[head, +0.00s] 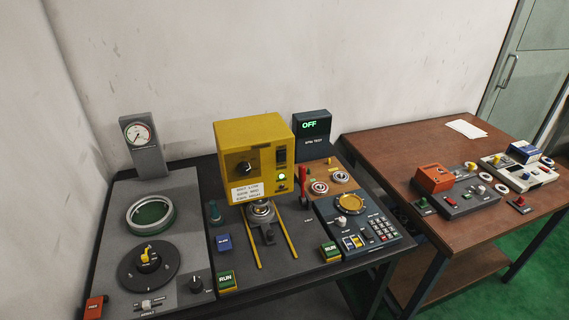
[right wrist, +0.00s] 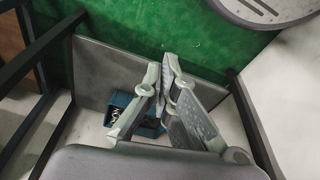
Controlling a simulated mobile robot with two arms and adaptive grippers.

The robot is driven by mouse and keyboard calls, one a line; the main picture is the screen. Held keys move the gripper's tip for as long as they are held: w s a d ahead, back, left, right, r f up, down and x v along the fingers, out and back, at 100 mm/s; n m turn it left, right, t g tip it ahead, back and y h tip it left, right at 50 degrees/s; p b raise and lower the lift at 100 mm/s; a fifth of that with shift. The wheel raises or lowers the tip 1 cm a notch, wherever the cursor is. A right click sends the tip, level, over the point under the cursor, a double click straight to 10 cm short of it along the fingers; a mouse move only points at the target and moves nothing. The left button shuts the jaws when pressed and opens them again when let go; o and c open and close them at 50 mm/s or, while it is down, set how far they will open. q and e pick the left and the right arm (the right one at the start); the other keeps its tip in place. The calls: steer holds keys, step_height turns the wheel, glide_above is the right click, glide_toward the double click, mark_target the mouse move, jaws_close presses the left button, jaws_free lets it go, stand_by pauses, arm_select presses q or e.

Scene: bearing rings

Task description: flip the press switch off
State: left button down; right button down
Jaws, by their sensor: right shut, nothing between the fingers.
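The yellow press (head: 252,150) stands on the dark bench in the middle of the head view. Its front has a black knob (head: 243,168), a dark switch panel (head: 280,154) at the upper right and a lit green lamp (head: 282,177) below that panel. The switch's exact position is too small to tell. My right gripper (right wrist: 164,68) shows only in the right wrist view, shut and empty, away from the press. My left gripper is in neither view.
A red lever (head: 303,185) stands beside the press. A display reading OFF (head: 311,126) is behind it. A gauge stand (head: 143,145) is at left, a brown table (head: 400,150) at right. Under my right gripper are green floor (right wrist: 140,30), a grey shelf (right wrist: 105,75) and a blue bin (right wrist: 150,132).

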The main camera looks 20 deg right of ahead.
mark_target(283, 156)
steer(key=w+r+n+t, duration=0.5)
steer(key=w+r, duration=0.4)
steer(key=r, duration=0.5)
steer(key=w+r+n+t, duration=0.5)
steer(key=w+r, duration=0.5)
steer(key=r, duration=0.5)
steer(key=w+r+n+t, duration=0.6)
steer(key=w+r, duration=0.4)
steer(key=r, duration=0.4)
steer(key=shift+w+r+t, duration=0.15)
steer(key=shift+w+t, duration=0.05)
steer(key=shift+t, duration=0.3)
steer(key=shift+a, duration=0.1)
steer(key=w+p, duration=0.1)
steer(key=w, duration=0.3)
steer(key=w+r+p, duration=0.1)
steer(key=w, duration=0.3)
steer(key=w+p, duration=0.1)
steer(key=w, duration=0.3)
steer(key=shift+w+a+r+p, duration=0.2)
steer(key=shift+w+r+p, duration=0.05)
steer(key=shift+r+p, duration=0.15)
steer(key=shift+w, duration=0.7)
